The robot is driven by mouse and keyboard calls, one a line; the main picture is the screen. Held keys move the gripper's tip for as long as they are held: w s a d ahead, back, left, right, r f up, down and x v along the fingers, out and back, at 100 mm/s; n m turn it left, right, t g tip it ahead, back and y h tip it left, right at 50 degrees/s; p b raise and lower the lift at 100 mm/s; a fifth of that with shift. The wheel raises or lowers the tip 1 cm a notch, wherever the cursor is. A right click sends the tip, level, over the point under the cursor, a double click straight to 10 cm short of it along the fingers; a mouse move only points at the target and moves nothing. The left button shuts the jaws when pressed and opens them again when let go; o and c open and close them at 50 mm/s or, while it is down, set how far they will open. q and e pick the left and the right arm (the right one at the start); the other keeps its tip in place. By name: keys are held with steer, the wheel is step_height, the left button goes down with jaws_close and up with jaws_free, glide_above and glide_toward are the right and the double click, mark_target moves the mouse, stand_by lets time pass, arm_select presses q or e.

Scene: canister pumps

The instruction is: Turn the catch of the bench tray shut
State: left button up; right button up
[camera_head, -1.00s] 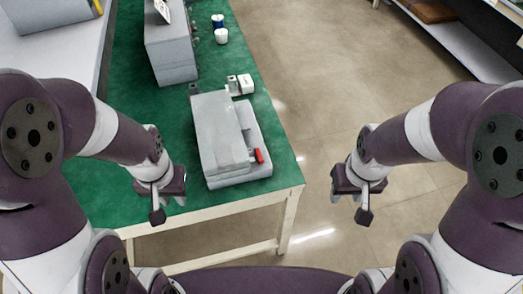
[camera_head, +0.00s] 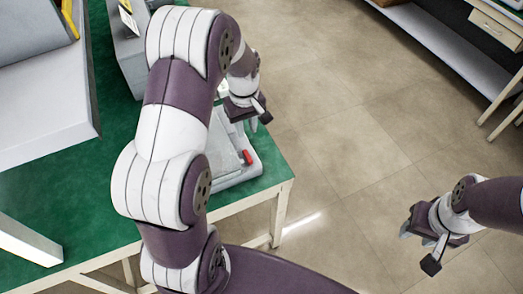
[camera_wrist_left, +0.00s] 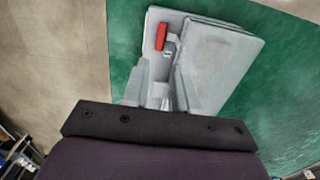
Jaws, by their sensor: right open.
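The bench tray (camera_head: 230,176) is a light grey box at the right edge of the green bench, partly hidden by my left arm in the head view. Its raised grey lid part (camera_wrist_left: 222,62) fills the upper middle of the left wrist view. The catch is a small red lever (camera_head: 246,157) on the tray's right side; it also shows in the left wrist view (camera_wrist_left: 160,38), beside the lid part. My left gripper (camera_head: 256,116) is above the tray's far end, apart from the catch, its fingers spread and empty. My right gripper (camera_head: 420,246) is open and empty over the floor.
A second grey box (camera_head: 130,50) stands farther back. A grey cabinet (camera_head: 45,110) is at the left. Open floor lies right of the bench, with a shelf (camera_head: 450,45) beyond.

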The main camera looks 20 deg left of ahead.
mark_target(247, 155)
arm_select(q)
step_height(247, 155, down, 12)
steer(key=shift+a+f+p, duration=0.1)
steer(key=shift+f+p, duration=0.15)
steer(key=shift+p, duration=0.3)
jaws_close()
